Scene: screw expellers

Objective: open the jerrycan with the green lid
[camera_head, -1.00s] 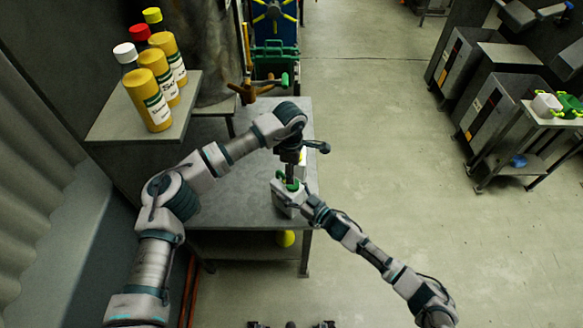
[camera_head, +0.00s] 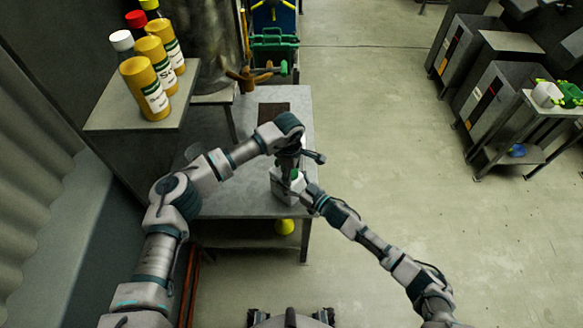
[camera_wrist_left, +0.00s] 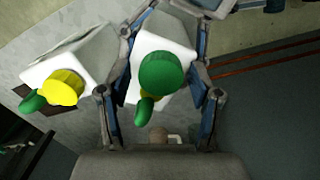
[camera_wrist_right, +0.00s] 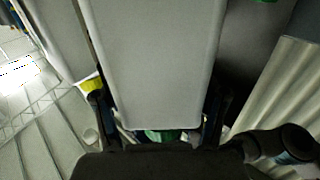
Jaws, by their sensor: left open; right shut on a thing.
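The white jerrycan (camera_head: 283,190) stands near the table's right edge. Its round green lid (camera_wrist_left: 162,72) faces my left wrist camera; a green handle part (camera_wrist_left: 144,112) shows below it. My left gripper (camera_wrist_left: 162,60) is open, with its fingers on either side of the green lid and jerrycan top; contact cannot be told. In the head view, my left gripper (camera_head: 290,166) is above the jerrycan and partly hides the lid. My right gripper (camera_wrist_right: 158,108) is shut on the jerrycan's body (camera_wrist_right: 152,60) from the side. Some green (camera_wrist_right: 165,135) shows below it.
A second white jerrycan with a yellow lid (camera_wrist_left: 62,87) stands close beside, left in the left wrist view. The table (camera_head: 235,195) is mostly bare on its left. Several yellow bottles (camera_head: 148,88) stand on a raised shelf at left.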

